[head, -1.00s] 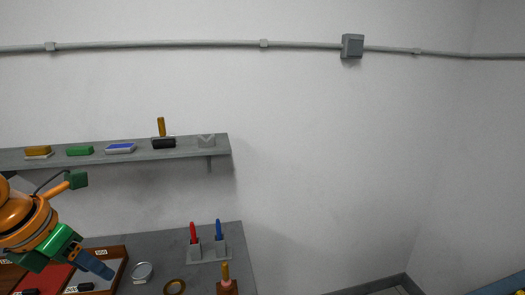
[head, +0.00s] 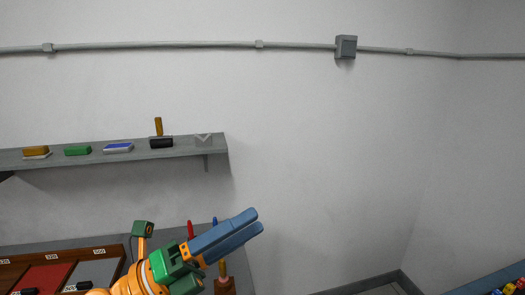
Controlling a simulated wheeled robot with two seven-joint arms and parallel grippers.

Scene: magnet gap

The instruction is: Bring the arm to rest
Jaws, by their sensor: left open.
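My left gripper (head: 250,226), with blue fingers and a green and orange wrist, is raised over the right end of the grey bench (head: 85,244). It points up and to the right. Its two fingers are a little apart and nothing shows between them. It hides most of the red and blue upright items behind it. My right gripper is not in view.
A wall shelf (head: 215,150) holds a yellow block (head: 36,150), a green block (head: 78,151), a blue-topped block (head: 118,148) and a wooden-handled tool (head: 159,128). A wooden tray (head: 122,253) lies on the bench. A wooden-handled item (head: 223,270) stands near the gripper. The wall to the right is clear.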

